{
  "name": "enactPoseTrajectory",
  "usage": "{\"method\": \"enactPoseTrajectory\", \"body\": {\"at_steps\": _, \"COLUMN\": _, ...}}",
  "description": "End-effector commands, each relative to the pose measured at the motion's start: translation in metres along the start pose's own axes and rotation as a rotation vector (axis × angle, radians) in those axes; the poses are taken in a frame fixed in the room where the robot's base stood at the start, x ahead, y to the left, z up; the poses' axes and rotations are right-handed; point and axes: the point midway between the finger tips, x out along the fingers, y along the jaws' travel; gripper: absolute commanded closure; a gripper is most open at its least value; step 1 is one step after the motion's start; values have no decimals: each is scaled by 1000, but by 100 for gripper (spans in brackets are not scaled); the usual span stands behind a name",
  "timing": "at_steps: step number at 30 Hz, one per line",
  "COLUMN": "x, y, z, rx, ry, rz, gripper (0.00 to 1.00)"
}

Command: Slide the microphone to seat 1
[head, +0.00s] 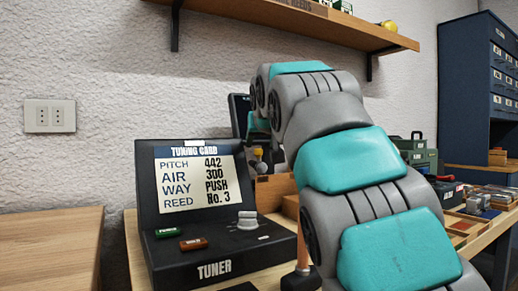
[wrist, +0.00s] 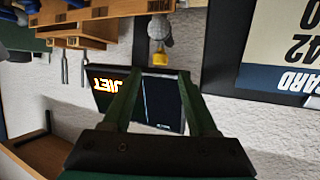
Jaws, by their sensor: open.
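My gripper (wrist: 157,76) is open in the wrist view, its two green fingers apart with nothing held between them. A small grey and yellow knob-like thing (wrist: 159,33) shows just beyond the fingertips. A similar small thing (head: 259,158) shows in the head view behind the tuner; I cannot tell whether it is the microphone. A dark screen (wrist: 155,100) with glowing orange letters stands behind the fingers. No mark for seat 1 can be made out. My arm hides much of the bench behind it in the head view.
The black tuner (head: 215,262) with its raised tuning card (head: 198,178) stands on the bench at front left; the card also shows at right in the wrist view (wrist: 285,45). A wall shelf (head: 300,17) hangs above. Green boxes (head: 415,152) and a blue drawer cabinet (head: 478,90) are at right.

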Motion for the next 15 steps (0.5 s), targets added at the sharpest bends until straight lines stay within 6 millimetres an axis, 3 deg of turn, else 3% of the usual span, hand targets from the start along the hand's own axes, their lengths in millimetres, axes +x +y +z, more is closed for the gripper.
{"method": "enactPoseTrajectory", "body": {"at_steps": 9, "x": 42, "y": 0, "z": 0, "rx": -1, "ry": -1, "rz": 0, "gripper": 41}}
{"method": "enactPoseTrajectory", "body": {"at_steps": 15, "x": 52, "y": 0, "z": 0, "rx": 0, "ry": 0, "rz": 0, "gripper": 41}}
